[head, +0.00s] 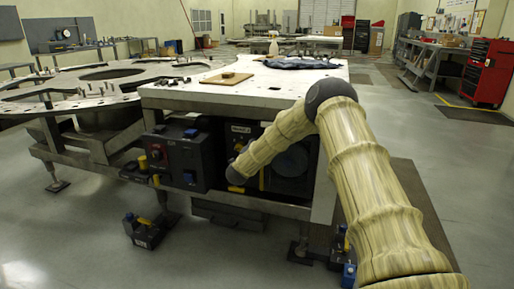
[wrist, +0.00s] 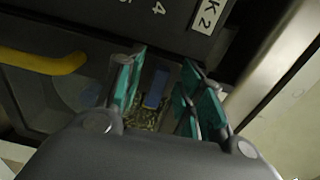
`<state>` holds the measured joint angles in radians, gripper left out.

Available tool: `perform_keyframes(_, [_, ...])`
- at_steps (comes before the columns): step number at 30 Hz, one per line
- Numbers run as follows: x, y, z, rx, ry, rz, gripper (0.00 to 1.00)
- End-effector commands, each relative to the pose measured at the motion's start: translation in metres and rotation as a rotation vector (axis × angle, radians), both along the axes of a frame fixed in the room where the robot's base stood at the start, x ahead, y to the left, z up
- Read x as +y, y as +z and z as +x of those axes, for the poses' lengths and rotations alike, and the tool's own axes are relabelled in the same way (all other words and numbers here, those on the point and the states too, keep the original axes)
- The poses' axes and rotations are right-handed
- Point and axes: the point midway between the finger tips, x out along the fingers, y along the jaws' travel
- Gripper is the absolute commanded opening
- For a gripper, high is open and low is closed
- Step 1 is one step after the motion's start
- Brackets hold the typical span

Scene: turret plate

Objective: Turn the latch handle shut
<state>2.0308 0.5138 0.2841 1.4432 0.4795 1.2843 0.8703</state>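In the wrist view my gripper (wrist: 163,72) has its teal-padded fingers apart, with nothing clearly held between them. They point at a dark panel (wrist: 95,18) with white markings. A yellow curved handle (wrist: 42,63) lies left of the fingers, apart from them; it may be the latch handle. A blue strip (wrist: 156,88) and a grainy patch show between the fingers; I cannot tell what they belong to. In the head view my arm reaches to the dark front cabinet (head: 287,172) under the plate, and hides my gripper. A little yellow shows there beside the arm.
The white turret plate (head: 215,97) overhangs the cabinet and carries a wooden board (head: 226,79) and dark cloth (head: 300,63). A control box (head: 178,155) with red and blue knobs sits left of my arm. A small black-and-yellow box (head: 145,231) stands on the floor.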

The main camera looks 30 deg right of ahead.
Motion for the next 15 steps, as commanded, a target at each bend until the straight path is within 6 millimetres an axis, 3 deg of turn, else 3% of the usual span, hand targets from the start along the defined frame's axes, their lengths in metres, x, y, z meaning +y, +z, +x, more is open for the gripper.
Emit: perform_keyframes(15, [0.067,0.0,-0.056,0.001,0.003,0.001,0.38])
